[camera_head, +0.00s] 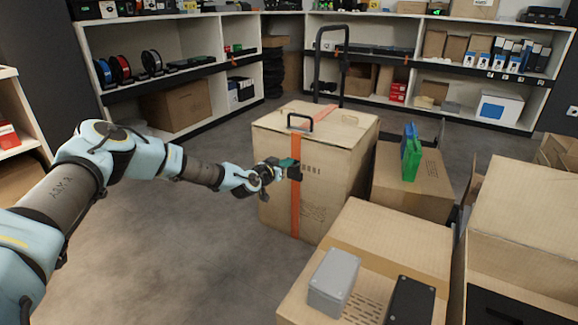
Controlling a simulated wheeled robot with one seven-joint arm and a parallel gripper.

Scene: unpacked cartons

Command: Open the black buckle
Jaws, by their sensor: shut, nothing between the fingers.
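A large brown carton (341,178) stands on the floor in the middle, with an orange strap (296,214) running down its front and across its top. My gripper (295,171) is at the carton's front face, over the strap, near the upper part of that face. It is shut with nothing seen between its fingers. A dark shape beside the fingertips on the strap may be the black buckle, but it is too small and too merged with the gripper to tell.
A smaller carton (438,193) with blue and green cases (411,155) is to the right. A front carton (400,240) bears a grey box (333,281) and a dark box (410,302). Floor at left is clear.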

